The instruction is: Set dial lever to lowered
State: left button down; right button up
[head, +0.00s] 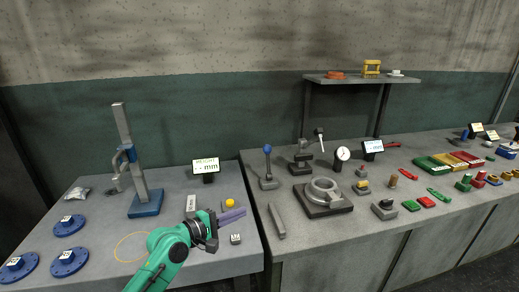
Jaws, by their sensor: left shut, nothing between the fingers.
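A lever with a blue ball knob (267,149) stands upright on a small grey base near the left edge of the right-hand bench. A round white dial gauge (342,154) is behind a ring-shaped casting (322,192) on a dark square plate. A dark stand (302,162) with a short arm is just left of the gauge. I cannot tell for certain which part is the dial lever. My left gripper (233,216), with purple fingers on a green arm, is shut and empty over the left bench, front-left of the blue-knobbed lever and apart from it. My right gripper is out of view.
On the left bench are a blue-based column stand (146,205), a small display (206,168), a yellow ball (230,203) and blue flanged discs (70,262). A grey bar (277,221) lies on the right bench. Several red and green parts crowd its right side.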

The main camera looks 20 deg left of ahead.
aim_at(267, 148)
jog(key=i+j, duration=0.3)
jog(key=i, duration=0.15)
jog(key=i+j, duration=0.3)
jog(key=i, duration=0.2)
